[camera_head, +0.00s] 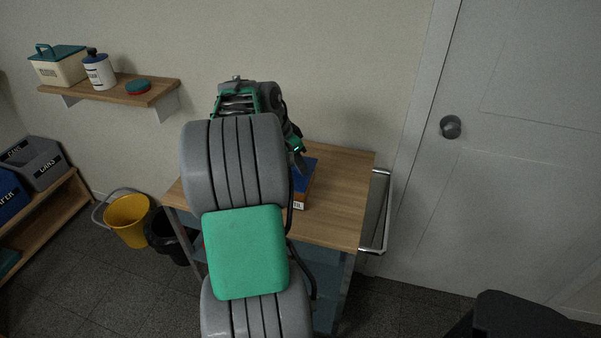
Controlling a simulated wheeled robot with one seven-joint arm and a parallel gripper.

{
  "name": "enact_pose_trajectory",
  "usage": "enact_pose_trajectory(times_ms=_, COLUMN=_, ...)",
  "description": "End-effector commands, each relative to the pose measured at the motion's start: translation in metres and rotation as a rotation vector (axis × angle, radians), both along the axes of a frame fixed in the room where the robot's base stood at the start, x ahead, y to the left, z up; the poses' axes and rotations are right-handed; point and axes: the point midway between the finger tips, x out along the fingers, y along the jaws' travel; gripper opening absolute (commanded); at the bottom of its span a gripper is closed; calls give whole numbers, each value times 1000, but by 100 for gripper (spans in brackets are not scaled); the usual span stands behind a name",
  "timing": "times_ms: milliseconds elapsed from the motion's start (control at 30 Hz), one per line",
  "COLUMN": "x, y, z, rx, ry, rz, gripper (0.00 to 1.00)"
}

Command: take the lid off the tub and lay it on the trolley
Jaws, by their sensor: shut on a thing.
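A cream tub (61,72) with a label stands at the left end of the wall shelf. Its teal lid (58,52), with a raised handle, is on it. The trolley (343,185) has a wooden top and stands in the middle, partly hidden behind my arm. My gripper (301,163) is over the trolley top, its dark fingers pointing down at a blue-topped box with a brown side and a white label (308,178). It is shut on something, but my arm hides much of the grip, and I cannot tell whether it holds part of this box.
The wall shelf (140,92) also holds a white bottle (98,71) and a small teal-and-red round thing (138,87). A yellow bucket (127,222) and a black bin (165,237) stand left of the trolley. The trolley top's right side is clear.

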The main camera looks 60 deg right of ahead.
Motion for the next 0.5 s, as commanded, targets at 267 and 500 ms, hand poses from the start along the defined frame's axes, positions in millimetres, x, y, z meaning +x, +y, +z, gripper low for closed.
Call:
enact_pose_trajectory(times_ms=267, x=0, y=0, z=0, rx=0, ry=0, rz=0, gripper=0)
enact_pose_trajectory(times_ms=500, x=0, y=0, z=0, rx=0, ry=0, rz=1, gripper=0)
